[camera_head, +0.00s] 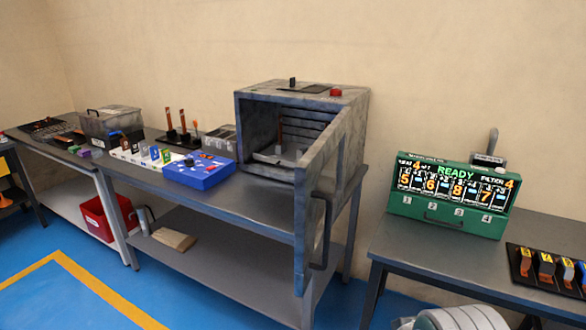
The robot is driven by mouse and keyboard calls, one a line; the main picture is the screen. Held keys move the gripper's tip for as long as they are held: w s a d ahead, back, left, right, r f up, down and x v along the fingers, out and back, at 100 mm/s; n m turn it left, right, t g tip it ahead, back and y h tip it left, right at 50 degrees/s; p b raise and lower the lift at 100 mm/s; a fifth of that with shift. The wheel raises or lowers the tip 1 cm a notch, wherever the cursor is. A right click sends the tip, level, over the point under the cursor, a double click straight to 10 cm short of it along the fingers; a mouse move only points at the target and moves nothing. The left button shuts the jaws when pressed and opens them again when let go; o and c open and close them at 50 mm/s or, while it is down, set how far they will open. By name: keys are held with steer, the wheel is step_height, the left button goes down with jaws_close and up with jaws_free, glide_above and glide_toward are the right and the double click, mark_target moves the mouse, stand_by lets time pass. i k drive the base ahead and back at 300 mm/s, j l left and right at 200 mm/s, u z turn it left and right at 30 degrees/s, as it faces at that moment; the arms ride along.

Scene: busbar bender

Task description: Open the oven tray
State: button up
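The grey, worn-looking oven (350,120) stands at the right end of the long workbench. Its framed door (305,215) is swung open toward me and carries a dark vertical handle (322,235). Inside, rack rails line the walls, and a light grey tray (275,157) lies low in the chamber with an upright brownish piece on or behind it. The tray seems to be within the oven; its front edge is partly hidden by the oven's frame.
A blue control box (200,172) sits left of the oven on the workbench (235,200). A lidded grey box (110,122) is farther left. A green display unit reading READY (450,200) stands on the right table (400,245). Blue floor (40,300) is open at front left.

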mark_target(287, 155)
steer(key=i+j+u, duration=0.1)
steer(key=u, duration=0.2)
steer(key=i+u, duration=0.1)
steer(key=u, duration=0.2)
steer(key=i+j+u, duration=0.2)
steer(key=i, duration=0.35)
steer(key=i+z, duration=0.45)
steer(key=i+j+z, duration=0.15)
steer(key=i+z, duration=0.35)
steer(key=j+z, duration=0.1)
steer(key=z, duration=0.4)
